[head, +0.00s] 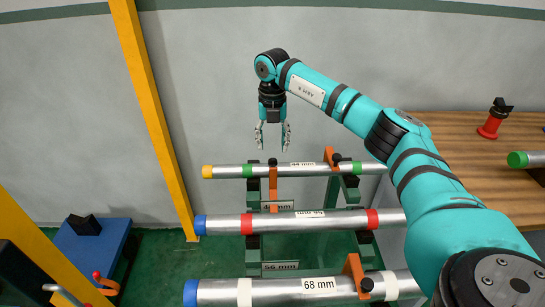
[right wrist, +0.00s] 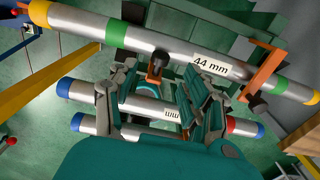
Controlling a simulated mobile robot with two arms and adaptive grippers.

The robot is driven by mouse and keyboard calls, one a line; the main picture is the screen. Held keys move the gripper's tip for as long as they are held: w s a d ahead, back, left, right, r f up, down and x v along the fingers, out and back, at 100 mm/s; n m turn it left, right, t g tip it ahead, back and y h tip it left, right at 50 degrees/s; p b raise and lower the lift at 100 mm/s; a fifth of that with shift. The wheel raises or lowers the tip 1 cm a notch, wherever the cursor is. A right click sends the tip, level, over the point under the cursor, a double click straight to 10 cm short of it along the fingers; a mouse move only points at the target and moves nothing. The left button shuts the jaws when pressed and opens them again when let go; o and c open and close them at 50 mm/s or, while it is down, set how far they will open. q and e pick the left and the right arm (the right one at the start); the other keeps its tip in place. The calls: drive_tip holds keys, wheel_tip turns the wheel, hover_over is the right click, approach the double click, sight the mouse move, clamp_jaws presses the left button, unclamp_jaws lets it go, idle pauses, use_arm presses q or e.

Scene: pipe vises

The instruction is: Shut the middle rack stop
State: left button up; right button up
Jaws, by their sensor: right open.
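The rack holds three pipes: the 44 mm pipe (head: 225,171) with green bands, the middle pipe (head: 335,220) with red bands and blue ends, and the 68 mm pipe (head: 270,291) at the front. An orange stop (head: 273,190) with a black knob stands upright between the 44 mm and middle pipes. In the right wrist view its knob (right wrist: 157,60) shows end-on beside the 44 mm pipe. My right gripper (head: 273,138) is open and empty, pointing down above this knob, apart from it. Its fingers (right wrist: 155,98) appear either side of the stop. My left gripper is not in view.
Another orange stop (head: 329,157) lies across the 44 mm pipe's right part. A third (head: 354,273) sits at the 68 mm pipe. A wooden bench (head: 465,150) with a red-and-black item (head: 490,124) is at right. A yellow post (head: 150,100) stands left of the rack.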

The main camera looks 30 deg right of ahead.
sight(273, 158)
wheel_tip(273, 158, down, 6)
drive_tip(key=shift+f+p, duration=0.15)
drive_tip(key=shift+p, duration=0.15)
drive_tip(key=shift+s, duration=0.1)
clamp_jaws()
idle(0.3)
